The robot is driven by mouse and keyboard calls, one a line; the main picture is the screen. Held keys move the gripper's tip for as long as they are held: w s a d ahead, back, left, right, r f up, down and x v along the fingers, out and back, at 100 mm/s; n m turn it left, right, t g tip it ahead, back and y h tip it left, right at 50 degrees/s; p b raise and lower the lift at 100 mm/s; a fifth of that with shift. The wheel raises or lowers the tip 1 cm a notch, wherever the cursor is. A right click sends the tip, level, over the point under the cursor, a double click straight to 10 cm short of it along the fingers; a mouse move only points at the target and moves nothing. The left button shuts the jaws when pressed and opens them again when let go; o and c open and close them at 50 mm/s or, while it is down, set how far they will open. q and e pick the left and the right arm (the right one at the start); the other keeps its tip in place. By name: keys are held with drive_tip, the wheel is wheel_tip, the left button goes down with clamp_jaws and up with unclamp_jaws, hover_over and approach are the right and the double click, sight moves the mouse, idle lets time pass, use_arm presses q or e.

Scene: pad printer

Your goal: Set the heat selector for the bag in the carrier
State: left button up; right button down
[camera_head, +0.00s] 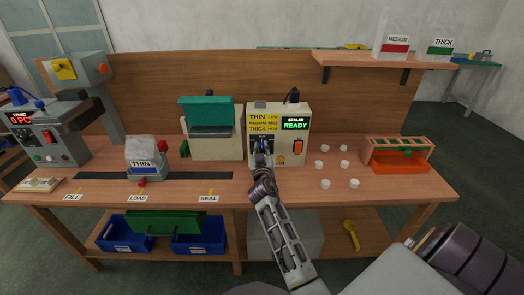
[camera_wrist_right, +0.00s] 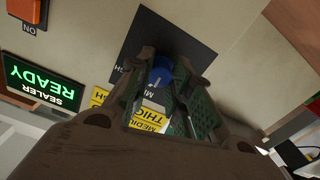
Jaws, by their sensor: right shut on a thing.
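A clear bag labelled THIN (camera_head: 142,163) sits in the carrier at the LOAD mark, left of the sealer. My right gripper (camera_head: 261,146) is at the front of this box, below the chart. In the right wrist view its fingers (camera_wrist_right: 163,82) are closed around the blue heat selector knob (camera_wrist_right: 162,73) on a dark plate. The fingers hide most of the knob, so its setting cannot be told. My left gripper is out of view.
An orange switch (camera_head: 298,146) is right of the selector. Several white caps (camera_head: 325,183) stand right of the box, then an orange rack (camera_head: 397,162). The teal-topped sealer press (camera_head: 207,112) is to the left. MEDIUM and THICK bags (camera_head: 395,40) stand on the shelf.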

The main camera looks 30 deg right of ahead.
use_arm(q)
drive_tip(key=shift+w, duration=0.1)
use_arm(e)
drive_tip(key=shift+n, duration=1)
drive_tip(key=shift+n+p, duration=0.4)
drive_tip(key=shift+n, duration=0.8)
drive_tip(key=shift+r+n, duration=0.1)
drive_tip(key=shift+n, duration=0.3)
drive_tip(key=n+p, duration=0.1)
drive_tip(key=n, duration=0.2)
drive_tip(key=shift+n, duration=0.3)
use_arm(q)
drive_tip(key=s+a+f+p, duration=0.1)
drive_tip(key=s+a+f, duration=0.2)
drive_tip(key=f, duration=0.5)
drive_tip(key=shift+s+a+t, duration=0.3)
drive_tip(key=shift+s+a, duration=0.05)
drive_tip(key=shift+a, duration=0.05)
use_arm(e)
drive_tip(key=shift+a+n, duration=0.1)
drive_tip(key=shift+n, duration=1.5)
